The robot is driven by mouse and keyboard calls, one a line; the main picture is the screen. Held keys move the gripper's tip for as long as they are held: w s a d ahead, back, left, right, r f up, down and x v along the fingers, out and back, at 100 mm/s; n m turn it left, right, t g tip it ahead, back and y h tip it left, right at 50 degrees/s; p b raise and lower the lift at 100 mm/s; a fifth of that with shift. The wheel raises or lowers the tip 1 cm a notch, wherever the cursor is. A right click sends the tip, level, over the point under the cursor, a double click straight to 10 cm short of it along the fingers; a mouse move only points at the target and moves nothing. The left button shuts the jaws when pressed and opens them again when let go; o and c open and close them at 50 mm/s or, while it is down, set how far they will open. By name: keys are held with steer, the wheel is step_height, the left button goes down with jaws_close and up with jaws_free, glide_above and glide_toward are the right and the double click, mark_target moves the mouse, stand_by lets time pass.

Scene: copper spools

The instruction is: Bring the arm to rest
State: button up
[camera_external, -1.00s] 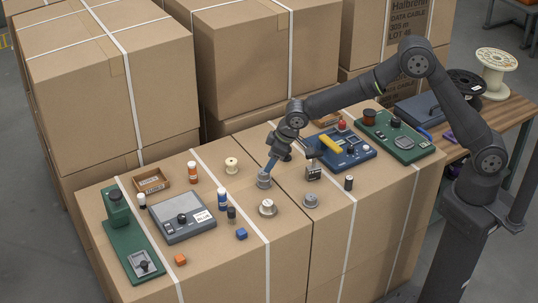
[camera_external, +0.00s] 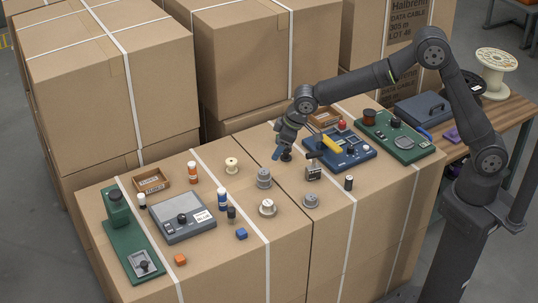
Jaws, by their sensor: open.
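My gripper (camera_external: 281,155) is open with its fingers pointing down. It hangs over the far part of the carton top, left of the blue device, and appears empty. A grey stacked metal weight (camera_external: 264,178) stands upright below and left of it, apart from the fingers. My arm arches up and back to its base at the right. The exact gap between the fingers is too small to make out.
A blue device with a yellow part (camera_external: 341,150) stands right of my gripper, and a green device (camera_external: 396,137) beyond it. Tall cartons (camera_external: 240,60) rise behind.

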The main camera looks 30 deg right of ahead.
mark_target(263, 171)
steer(key=x, duration=1.1)
steer(key=shift+f, duration=0.1)
steer(key=shift+w+a, duration=0.1)
steer(key=shift+a, duration=0.1)
steer(key=shift+d+r, duration=0.1)
steer(key=shift+r, duration=1.4)
